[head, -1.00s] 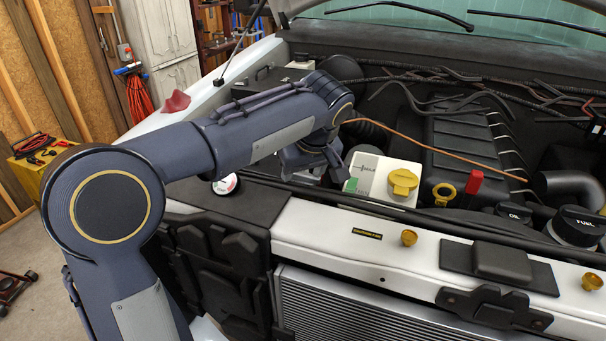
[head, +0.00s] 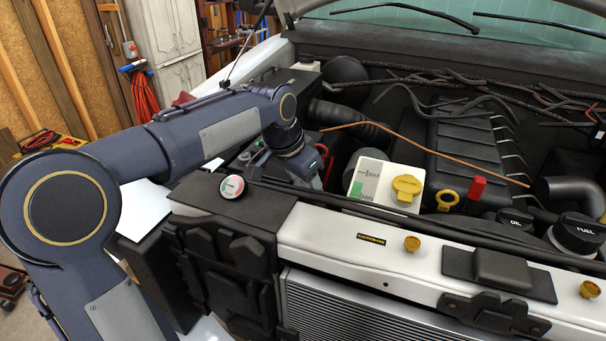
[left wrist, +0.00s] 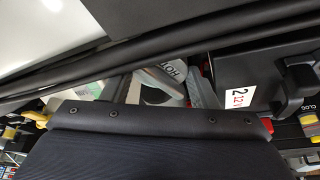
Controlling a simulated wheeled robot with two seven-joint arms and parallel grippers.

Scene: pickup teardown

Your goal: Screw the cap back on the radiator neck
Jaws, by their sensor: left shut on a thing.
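My left gripper (head: 318,172) reaches down into the engine bay, left of the white reservoir; its fingertips are mostly hidden in the head view. In the left wrist view my left gripper (left wrist: 163,90) is shut on a grey round cap (left wrist: 167,73) with "HOT" lettering, which sits between the fingers. The near housing of the gripper covers the lower part of that view. The radiator neck cannot be made out, and I cannot tell whether the cap touches it. My right gripper is not in view.
A white reservoir (head: 376,185) with a yellow cap (head: 407,187) stands right of the gripper. A round gauge (head: 233,187) sits on the front left corner. Dark hoses (left wrist: 170,45) run close across the wrist view. A thin orange rod (head: 440,145) spans the bay.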

